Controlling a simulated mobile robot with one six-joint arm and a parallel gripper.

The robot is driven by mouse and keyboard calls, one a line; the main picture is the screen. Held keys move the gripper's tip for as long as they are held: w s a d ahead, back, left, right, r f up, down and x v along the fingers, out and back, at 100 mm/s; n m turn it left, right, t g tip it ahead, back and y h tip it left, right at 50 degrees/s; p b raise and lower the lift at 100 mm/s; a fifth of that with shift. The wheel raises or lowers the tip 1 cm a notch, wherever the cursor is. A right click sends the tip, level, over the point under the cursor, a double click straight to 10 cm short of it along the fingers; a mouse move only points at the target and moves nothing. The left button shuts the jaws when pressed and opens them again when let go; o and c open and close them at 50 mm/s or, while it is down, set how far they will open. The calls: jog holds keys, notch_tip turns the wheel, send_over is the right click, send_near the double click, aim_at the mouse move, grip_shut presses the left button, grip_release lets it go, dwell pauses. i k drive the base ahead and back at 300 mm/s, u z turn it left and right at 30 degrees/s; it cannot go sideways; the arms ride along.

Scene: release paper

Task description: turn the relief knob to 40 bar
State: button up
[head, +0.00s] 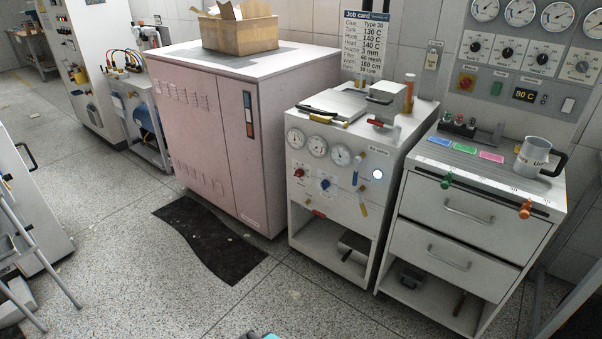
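The white middle unit (330,210) has three round gauges on its upper front, the left one (296,138) nearest me. Below them are a small red-and-dark knob (298,173) and a blue knob (325,184) on a white plate. Either could be the relief knob; the labels and gauge readings are too small to read. The wall panel (480,80) also carries a row of dark knobs on white dials. My gripper is not in view; only a small grey and teal piece, perhaps part of me, shows at the bottom edge.
A pink cabinet (215,140) with a cardboard box (238,35) stands left of the unit. A drawer cabinet (462,238) with a mug (534,155) stands right. A dark mat (205,238) lies before the pink cabinet. A step frame (20,250) is at left. Foreground floor is mostly clear.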

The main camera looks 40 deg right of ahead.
aim_at(299, 172)
jog(key=z, duration=0.1)
jog(key=i, duration=1)
jog(key=u, duration=0.2)
jog(key=k, duration=0.95)
jog(key=z, duration=0.15)
jog(key=i, duration=0.8)
jog(key=u, duration=0.05)
